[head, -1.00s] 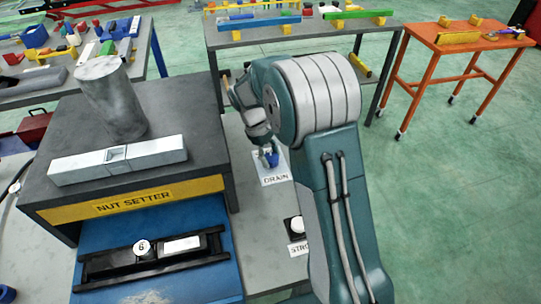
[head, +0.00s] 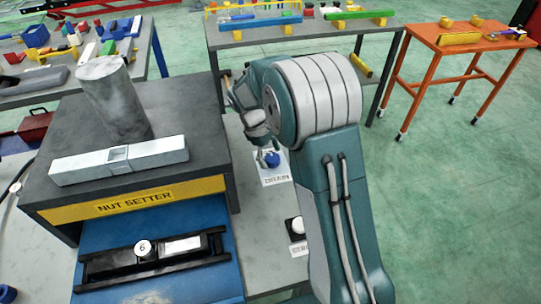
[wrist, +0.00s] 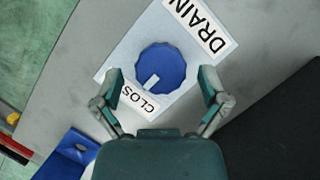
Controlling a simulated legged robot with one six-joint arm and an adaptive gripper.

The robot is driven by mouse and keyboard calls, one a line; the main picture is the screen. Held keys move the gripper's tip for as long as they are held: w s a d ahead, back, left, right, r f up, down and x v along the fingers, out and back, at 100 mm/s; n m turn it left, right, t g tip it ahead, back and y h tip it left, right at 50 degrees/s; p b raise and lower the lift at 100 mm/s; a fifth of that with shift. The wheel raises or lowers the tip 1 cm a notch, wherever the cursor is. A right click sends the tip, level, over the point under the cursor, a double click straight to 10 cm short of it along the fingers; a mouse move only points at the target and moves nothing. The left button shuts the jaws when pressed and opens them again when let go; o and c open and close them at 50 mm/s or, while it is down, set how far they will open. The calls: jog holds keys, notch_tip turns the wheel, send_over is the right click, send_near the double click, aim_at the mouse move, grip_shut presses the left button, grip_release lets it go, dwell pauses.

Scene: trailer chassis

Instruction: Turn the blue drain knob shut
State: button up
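The blue drain knob (wrist: 163,66) sits on a pale plate (wrist: 120,62) labelled DRAIN. In the wrist view its short white mark points down-left at a label (wrist: 138,100) reading "CLOS", the rest being hidden by my gripper. My gripper (wrist: 160,84) is open, with one finger on each side of the knob and visible gaps between. It seems to hover just above the knob. In the head view the knob (head: 272,159) shows blue beneath my gripper (head: 265,153); its mark is too small to read there.
A second plate with a white knob (head: 298,224) is nearer on the same grey bench. The NUT SETTER stand (head: 130,204) with a metal cylinder (head: 112,98) is close on the left. In the wrist view a blue part (wrist: 66,155) lies lower left.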

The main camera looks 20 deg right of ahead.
jog(key=v, duration=1.2)
dwell(0.3)
jog(key=s+d+r+m+t+y, duration=0.1)
jog(key=s+r+m+t, duration=0.1)
jog(key=s+r, duration=0.4)
jog(key=s+d+r+m+t+y, duration=0.1)
jog(key=s+d+r+m+t, duration=0.15)
jog(key=s, duration=0.55)
jog(key=s+f+m+t+y, duration=0.1)
jog(key=s+m+t, duration=0.3)
jog(key=s, duration=0.9)
jog(key=shift+s+m, duration=0.35)
